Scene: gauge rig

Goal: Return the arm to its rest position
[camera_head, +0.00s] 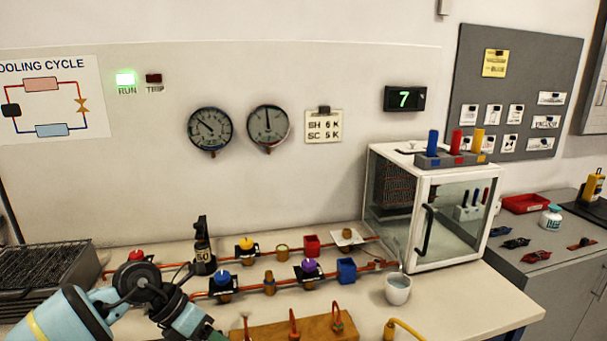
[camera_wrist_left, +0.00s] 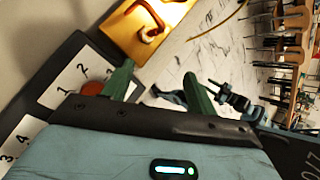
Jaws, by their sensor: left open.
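My left arm (camera_head: 75,315) comes in from the lower left in the head view and bends down toward the front edge of the bench. Its gripper shows in the left wrist view (camera_wrist_left: 158,86), with two green fingers spread apart and nothing between them. In the head view the fingertips are cut off or hidden at the bottom edge. A wooden board (camera_head: 265,331) with copper hooks lies just right of the gripper. The board also shows beyond the fingers in the left wrist view (camera_wrist_left: 122,28). My right gripper is in neither view.
Piping with valves and a blue block (camera_head: 346,270) runs behind the arm. A white cup (camera_head: 398,289) and a glass-sided cabinet (camera_head: 440,215) stand to the right. A dark rack (camera_head: 40,275) is at the left. Numbered cards (camera_wrist_left: 68,86) lie beside the gripper.

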